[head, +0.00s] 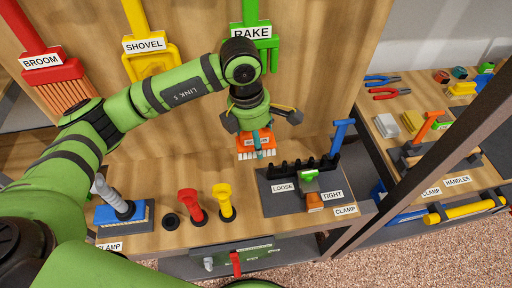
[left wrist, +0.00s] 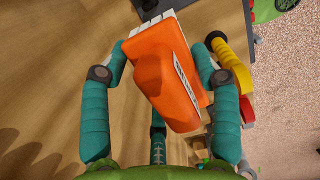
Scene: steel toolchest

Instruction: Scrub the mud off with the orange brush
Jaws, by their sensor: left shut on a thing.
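My left gripper (head: 257,134) is shut on the orange brush (head: 255,142), above the back of the wooden bench. The brush's pale bristles face down and toward the front in the head view. I cannot make out any mud in these frames. My right gripper is not in view.
A broom (head: 60,80), shovel (head: 150,60) and rake (head: 262,38) hang behind.

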